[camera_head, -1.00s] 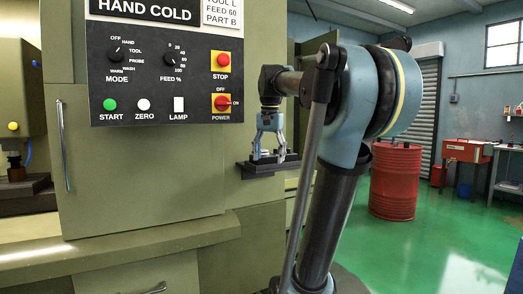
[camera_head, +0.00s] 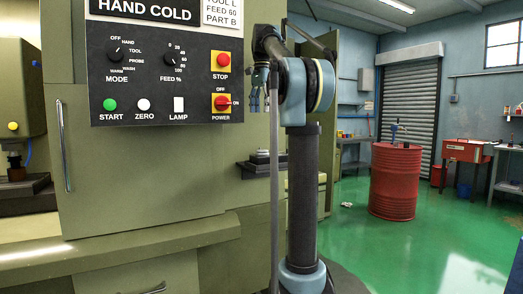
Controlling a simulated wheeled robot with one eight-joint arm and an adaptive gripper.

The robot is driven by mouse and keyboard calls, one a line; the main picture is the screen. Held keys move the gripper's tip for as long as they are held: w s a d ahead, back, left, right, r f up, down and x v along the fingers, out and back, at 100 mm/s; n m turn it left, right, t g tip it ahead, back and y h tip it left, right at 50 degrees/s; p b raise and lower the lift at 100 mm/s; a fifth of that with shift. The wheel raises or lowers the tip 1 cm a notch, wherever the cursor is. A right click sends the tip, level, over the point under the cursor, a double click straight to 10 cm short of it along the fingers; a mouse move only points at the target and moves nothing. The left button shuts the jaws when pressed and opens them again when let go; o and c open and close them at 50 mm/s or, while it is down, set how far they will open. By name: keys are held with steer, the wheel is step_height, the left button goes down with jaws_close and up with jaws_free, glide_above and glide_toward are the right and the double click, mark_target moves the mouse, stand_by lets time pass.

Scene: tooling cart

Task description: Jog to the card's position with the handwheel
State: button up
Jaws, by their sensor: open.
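A white card (camera_head: 221,12) reading "TOOL L, FEED 60, PART B" is at the top of the black control panel (camera_head: 145,85), its upper part cut off. The panel carries a MODE knob (camera_head: 115,51) and a FEED % knob (camera_head: 171,58). No handwheel can be made out. My gripper (camera_head: 262,106) is open and empty, pointing down in the air just right of the panel. A small dark ledge (camera_head: 252,171) with small items on it juts from the machine below my gripper.
The panel also has a red STOP button (camera_head: 222,60), a red POWER switch (camera_head: 222,103), and START, ZERO and LAMP buttons. A red drum (camera_head: 396,185) stands to the right on open green floor.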

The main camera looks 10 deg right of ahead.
mark_target(262, 150)
step_height(262, 150, down, 17)
steer(key=shift+r, duration=0.2)
stand_by(0.4)
steer(key=c, duration=1.1)
